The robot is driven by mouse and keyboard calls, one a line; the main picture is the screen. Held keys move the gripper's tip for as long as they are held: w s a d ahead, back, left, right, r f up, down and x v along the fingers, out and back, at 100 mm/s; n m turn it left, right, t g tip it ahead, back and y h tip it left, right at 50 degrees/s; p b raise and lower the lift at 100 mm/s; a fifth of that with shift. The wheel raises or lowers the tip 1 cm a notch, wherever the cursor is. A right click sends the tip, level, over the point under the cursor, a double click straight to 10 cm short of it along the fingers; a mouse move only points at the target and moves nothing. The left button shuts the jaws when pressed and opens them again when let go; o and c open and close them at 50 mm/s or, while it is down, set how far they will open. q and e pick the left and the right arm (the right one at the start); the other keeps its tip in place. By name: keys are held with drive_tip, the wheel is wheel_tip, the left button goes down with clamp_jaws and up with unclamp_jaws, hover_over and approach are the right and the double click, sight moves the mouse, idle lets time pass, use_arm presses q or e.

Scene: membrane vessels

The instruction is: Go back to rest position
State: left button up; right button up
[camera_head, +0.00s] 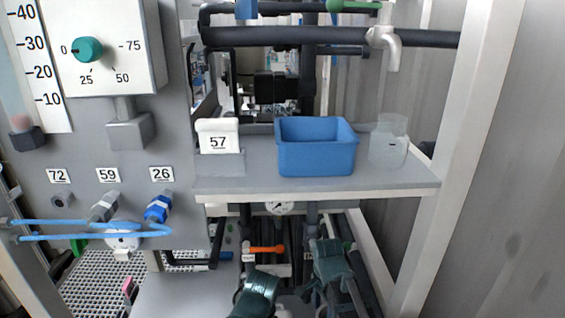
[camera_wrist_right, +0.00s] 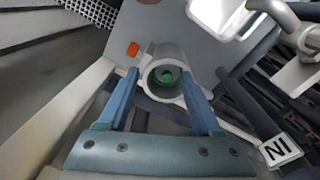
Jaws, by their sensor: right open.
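My right gripper (camera_wrist_right: 165,85) shows in the right wrist view with its two blue fingers spread wide and nothing clamped between them. A round grey pipe-like opening (camera_wrist_right: 164,58) with green inside lies beyond and between the fingertips. Its distance from the fingers is hard to tell. In the head view, two dark teal parts show low down, one at the bottom middle (camera_head: 258,290) and one to its right (camera_head: 330,262). I cannot tell whether they belong to my arms. My left gripper cannot be made out.
A panel with a teal knob (camera_head: 89,49) stands left. Pipes cross above and below the shelf. An IN label (camera_wrist_right: 280,150) shows in the wrist view.

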drive_tip(key=s+a+f+n+b, duration=0.2)
drive_tip(key=s+a+n, duration=0.4)
drive_tip(key=s+n, duration=0.4)
drive_tip(key=shift+f+n+h, duration=0.4)
drive_tip(key=shift+f+n, duration=0.05)
drive_tip(key=shift+n, duration=2.65)
